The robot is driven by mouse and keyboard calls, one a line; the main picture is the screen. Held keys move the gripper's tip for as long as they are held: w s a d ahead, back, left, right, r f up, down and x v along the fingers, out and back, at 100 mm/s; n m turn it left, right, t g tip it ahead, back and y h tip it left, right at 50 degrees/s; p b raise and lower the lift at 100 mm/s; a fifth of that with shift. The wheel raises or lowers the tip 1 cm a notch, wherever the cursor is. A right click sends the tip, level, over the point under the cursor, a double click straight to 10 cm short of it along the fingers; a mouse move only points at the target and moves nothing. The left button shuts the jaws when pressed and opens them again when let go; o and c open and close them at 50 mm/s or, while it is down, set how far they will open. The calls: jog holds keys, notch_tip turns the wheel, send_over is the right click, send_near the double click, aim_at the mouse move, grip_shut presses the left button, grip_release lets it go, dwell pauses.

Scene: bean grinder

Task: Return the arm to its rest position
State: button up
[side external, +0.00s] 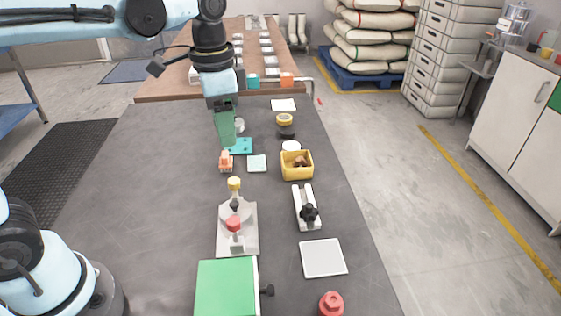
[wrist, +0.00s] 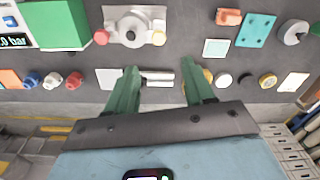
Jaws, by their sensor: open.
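My gripper (side external: 226,128) is raised over the far half of the dark work table (side external: 130,200), pointing down. Its green fingers show in the wrist view (wrist: 159,82), spread apart with nothing between them. In the side external view the fingers overlap the teal plate (side external: 241,146), and I cannot tell the exact height above it. A grey fixture with red and yellow knobs (side external: 250,243) stands at the table's middle. It also shows at the top of the wrist view (wrist: 135,28).
A yellow bin (side external: 297,171) with brown contents, a white clamp piece with a black knob (side external: 302,222), a white square pad (side external: 323,258) and a green box (side external: 226,288) stand on the table. A brown bench (side external: 165,86) adjoins behind. The table's left side is clear.

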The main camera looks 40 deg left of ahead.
jog(key=s+a+f+n+t, duration=0.3)
jog(key=s+f+n+t, duration=0.2)
jog(key=n+t, duration=0.1)
jog(key=shift+s+a+f+n+t, duration=0.25)
jog(key=shift+s+a+n+t, duration=0.05)
jog(key=shift+a, duration=0.1)
dwell(0.8)
